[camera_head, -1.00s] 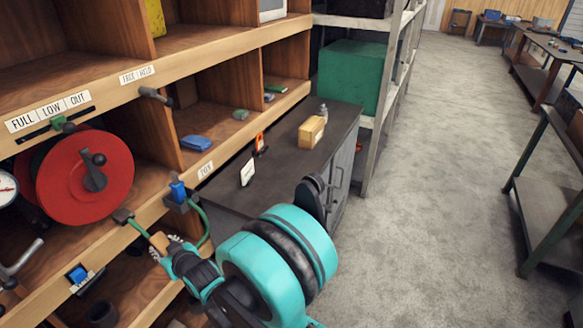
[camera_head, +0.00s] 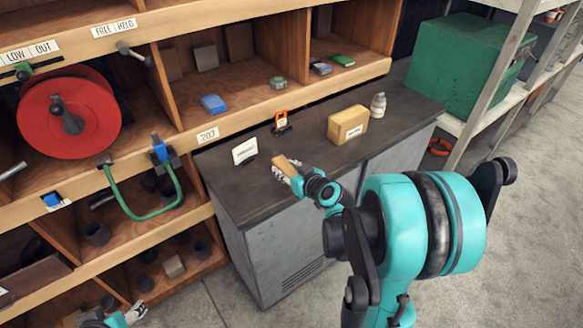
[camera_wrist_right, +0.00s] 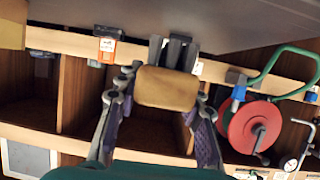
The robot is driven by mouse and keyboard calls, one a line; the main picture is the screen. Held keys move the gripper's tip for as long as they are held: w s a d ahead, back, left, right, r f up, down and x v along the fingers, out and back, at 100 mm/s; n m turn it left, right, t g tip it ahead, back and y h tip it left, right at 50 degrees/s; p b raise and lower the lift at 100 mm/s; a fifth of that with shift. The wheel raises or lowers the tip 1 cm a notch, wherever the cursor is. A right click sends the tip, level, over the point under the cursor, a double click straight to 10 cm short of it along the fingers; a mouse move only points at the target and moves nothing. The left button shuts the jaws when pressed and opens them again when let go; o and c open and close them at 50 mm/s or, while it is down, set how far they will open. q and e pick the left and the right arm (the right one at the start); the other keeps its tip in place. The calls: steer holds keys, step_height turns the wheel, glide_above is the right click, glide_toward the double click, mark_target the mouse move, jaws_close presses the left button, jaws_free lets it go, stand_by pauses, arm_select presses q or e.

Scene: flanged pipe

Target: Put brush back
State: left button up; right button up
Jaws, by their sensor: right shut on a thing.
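The brush shows as a tan wooden block (camera_head: 284,166) in my right gripper (camera_head: 287,173), over the dark counter top (camera_head: 240,199). In the right wrist view the tan block (camera_wrist_right: 167,88) sits between the two fingers of that gripper (camera_wrist_right: 160,95), which are shut on it. Its bristles cannot be made out clearly. In the head view the held block is just right of a small white card (camera_head: 244,150) on a dark stand. I cannot tell whether it touches the counter. My left gripper (camera_head: 131,314) shows only partly at the bottom left, its fingers unclear.
On the counter stand an orange tool (camera_head: 281,122), a tan box (camera_head: 348,125) and a grey bottle (camera_head: 378,105). Left is the wooden shelving with a red reel (camera_head: 70,118) and a looped green hose (camera_head: 145,208). A green crate (camera_head: 470,62) is behind. Floor at right is clear.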

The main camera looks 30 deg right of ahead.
steer(key=s+d+r, duration=0.3)
steer(key=d+r, duration=0.1)
steer(key=r, duration=0.1)
steer(key=shift+n+y, duration=0.3)
steer(key=shift+y, duration=0.2)
steer(key=w+f+b, duration=0.1)
steer(key=w+f, duration=0.1)
steer(key=w, duration=0.1)
steer(key=w+d+f+b, duration=0.1)
steer(key=w+f+b, duration=0.1)
steer(key=w, duration=0.2)
steer(key=w+f+b, duration=0.1)
steer(key=w+f, duration=0.2)
steer(key=w, duration=0.1)
steer(key=shift+w+d+f, duration=0.1)
steer(key=shift+w+d, duration=0.05)
steer(key=shift+d, duration=0.15)
steer(key=shift+w+f, duration=0.1)
steer(key=shift+f, duration=0.1)
step_height(320, 180, down, 4)
steer(key=shift+r+b, duration=0.1)
steer(key=shift+b, duration=1.15)
steer(key=shift+r, duration=0.1)
steer(key=o, duration=1.3)
